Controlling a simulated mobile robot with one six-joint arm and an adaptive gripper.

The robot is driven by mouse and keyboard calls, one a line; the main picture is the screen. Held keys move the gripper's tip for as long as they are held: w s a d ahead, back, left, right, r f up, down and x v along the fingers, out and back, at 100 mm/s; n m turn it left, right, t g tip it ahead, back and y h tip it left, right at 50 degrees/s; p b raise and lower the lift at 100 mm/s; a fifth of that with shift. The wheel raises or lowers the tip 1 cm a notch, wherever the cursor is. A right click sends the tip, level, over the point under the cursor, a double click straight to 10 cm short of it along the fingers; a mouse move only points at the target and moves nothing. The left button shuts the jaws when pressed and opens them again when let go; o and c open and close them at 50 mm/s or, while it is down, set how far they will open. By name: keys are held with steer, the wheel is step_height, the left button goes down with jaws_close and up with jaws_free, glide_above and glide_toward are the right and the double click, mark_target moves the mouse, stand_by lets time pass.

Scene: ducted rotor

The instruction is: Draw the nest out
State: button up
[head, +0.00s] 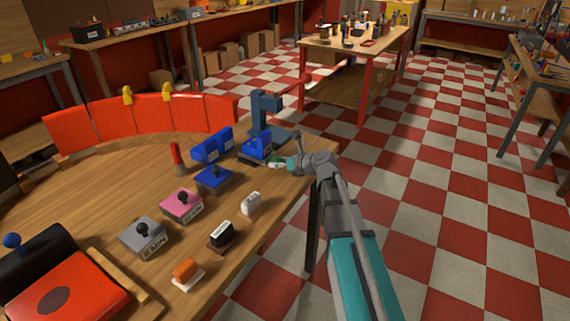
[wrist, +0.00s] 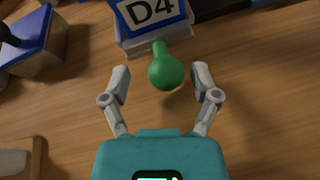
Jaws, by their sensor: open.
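A blue and pale block labelled D4 (wrist: 150,15) shows at the top of the wrist view. A green round knob (wrist: 165,71) on a short stem sticks out from its front. My gripper (wrist: 162,75) is open, with one finger on each side of the knob and a gap to both. In the head view my gripper (head: 292,163) is at the table's right edge, in front of a blue block (head: 256,147) at the foot of a blue upright press (head: 264,112). I cannot tell which part is the nest; the knobbed D4 block may be it.
On the wooden table (head: 120,190), blue labelled blocks (head: 212,148), a pink block (head: 182,206) and a grey block (head: 145,238) with black knobs stand to the left. Small white, black and orange pieces lie nearer. A curved red barrier (head: 150,117) stands behind.

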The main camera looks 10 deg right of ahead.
mark_target(306, 144)
steer(key=shift+w, duration=0.1)
steer(key=w+d, duration=0.3)
steer(key=w, duration=0.1)
steer(key=w+d, duration=0.4)
steer(key=w, duration=0.1)
steer(key=w+d, duration=0.4)
steer(key=shift+w+d, duration=0.1)
steer(key=shift+w, duration=0.3)
steer(key=shift+d+r, duration=0.2)
steer(key=shift+d, duration=0.15)
steer(key=p+v, duration=0.5)
steer(key=v, duration=0.8)
steer(key=s+a+r+n+g+h+p, duration=0.3)
steer(key=s+a+n+g+p, duration=0.3)
steer(key=s+a+n+p, duration=0.65)
steer(key=s+r+n+g+h+p, duration=0.2)
steer(key=s+r+n+h+p, duration=0.1)
steer(key=s+n, duration=0.5)
steer(key=s+r+n+g+h+p, duration=0.1)
steer(key=s+r+n+h+p, duration=0.2)
steer(key=s+n+p, duration=0.3)
steer(key=shift+s+a+r+n+g, duration=0.15)
steer(key=shift+s+r+n+g, duration=0.3)
steer(key=shift+s+n, duration=1.4)
